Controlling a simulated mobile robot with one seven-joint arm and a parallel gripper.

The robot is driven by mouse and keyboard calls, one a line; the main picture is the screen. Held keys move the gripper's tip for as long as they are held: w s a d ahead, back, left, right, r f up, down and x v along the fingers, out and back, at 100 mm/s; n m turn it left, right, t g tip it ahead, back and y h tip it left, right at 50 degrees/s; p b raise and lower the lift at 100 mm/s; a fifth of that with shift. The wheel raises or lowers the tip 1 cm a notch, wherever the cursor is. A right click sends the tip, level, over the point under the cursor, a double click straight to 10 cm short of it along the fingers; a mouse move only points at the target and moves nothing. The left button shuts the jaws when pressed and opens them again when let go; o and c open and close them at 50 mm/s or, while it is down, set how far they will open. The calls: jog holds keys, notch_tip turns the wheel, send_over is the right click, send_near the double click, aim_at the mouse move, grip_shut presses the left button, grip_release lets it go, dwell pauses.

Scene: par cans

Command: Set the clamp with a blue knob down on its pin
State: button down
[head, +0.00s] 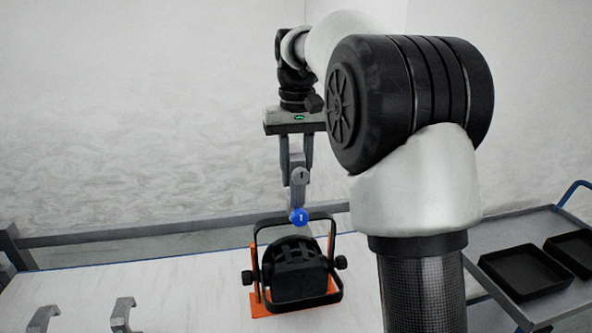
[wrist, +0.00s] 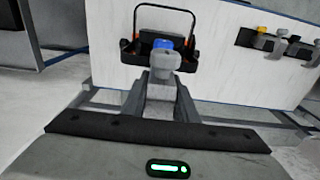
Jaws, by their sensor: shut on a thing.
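My gripper (head: 298,170) is shut on a grey clamp with a blue knob (head: 299,216) and holds it in the air. In the head view the knob hangs at the top bar of a black par can's yoke; I cannot tell whether they touch. In the wrist view the grey clamp body (wrist: 165,61) sits between the fingertips, with the blue knob (wrist: 163,44) in front of the par can (wrist: 143,46). I cannot make out the clamp's pin in either view.
The par can (head: 297,272) stands on an orange base (head: 262,309) on the white table (head: 190,295). Grey clamp hooks (head: 122,312) show at the front left. The wrist view shows a yellow-knobbed clamp (wrist: 263,31). A cart (head: 520,235) with black trays (head: 524,272) stands at right.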

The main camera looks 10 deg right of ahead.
aim_at(296, 152)
jog(key=shift+f+b, duration=0.35)
jog(key=shift+f, duration=0.4)
jog(key=c, duration=0.8)
grip_release()
jog(key=shift+o, duration=0.2)
jog(key=shift+r, duration=0.15)
jog(key=shift+s+r+p, duration=0.15)
jog(key=shift+r+p, duration=2.55)
jog(key=shift+p, duration=0.1)
jog(key=shift+s+r, duration=0.1)
jog(key=shift+r, duration=2.55)
